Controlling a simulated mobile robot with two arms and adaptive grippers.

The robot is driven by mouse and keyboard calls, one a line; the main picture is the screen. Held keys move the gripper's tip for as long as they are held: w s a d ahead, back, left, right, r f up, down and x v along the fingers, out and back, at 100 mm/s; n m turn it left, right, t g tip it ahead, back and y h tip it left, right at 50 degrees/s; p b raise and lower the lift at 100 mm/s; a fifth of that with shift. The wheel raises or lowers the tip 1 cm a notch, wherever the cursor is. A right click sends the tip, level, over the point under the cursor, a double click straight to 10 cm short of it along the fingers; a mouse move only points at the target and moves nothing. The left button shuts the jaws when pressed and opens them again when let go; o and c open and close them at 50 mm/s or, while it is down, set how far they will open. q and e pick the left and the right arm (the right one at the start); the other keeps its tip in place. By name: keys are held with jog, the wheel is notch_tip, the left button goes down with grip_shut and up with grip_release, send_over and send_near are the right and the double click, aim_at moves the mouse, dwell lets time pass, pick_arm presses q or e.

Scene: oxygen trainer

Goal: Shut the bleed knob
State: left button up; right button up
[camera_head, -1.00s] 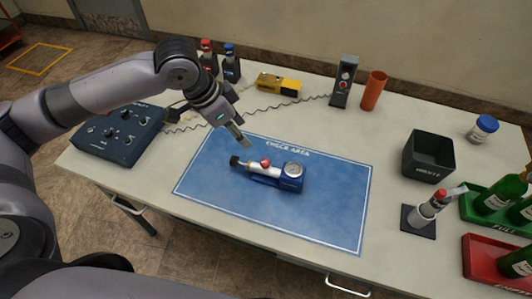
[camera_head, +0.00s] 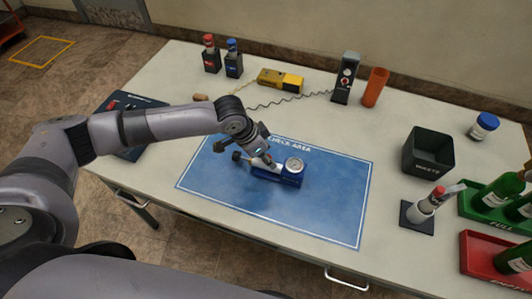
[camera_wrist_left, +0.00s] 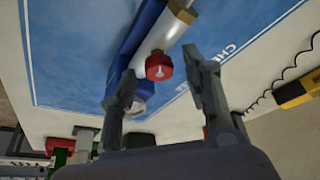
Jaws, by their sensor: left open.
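The test device, a blue body (camera_head: 290,182) with a silver barrel and a round gauge (camera_head: 294,165), lies on the blue check-area mat. Its red knob (camera_wrist_left: 159,66) shows in the left wrist view, beside the silver barrel (camera_wrist_left: 160,38). In the head view my gripper mostly hides this knob. My left gripper (camera_head: 268,163) is over the device. In the wrist view the two fingers of my left gripper (camera_wrist_left: 160,78) are apart, with the red knob between or just beyond their tips. Contact cannot be told. My right gripper is not in view.
The blue mat (camera_head: 225,195) is otherwise clear. A dark control box (camera_head: 130,148) is partly behind my left arm. A yellow device (camera_head: 281,80), an orange cup (camera_head: 375,87) and a black waste bin (camera_head: 428,155) stand farther off. Green (camera_head: 470,212) and red (camera_head: 485,262) bottle trays are at right.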

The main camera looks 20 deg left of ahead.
pick_arm(q)
jog(key=shift+c, duration=0.4)
grip_shut()
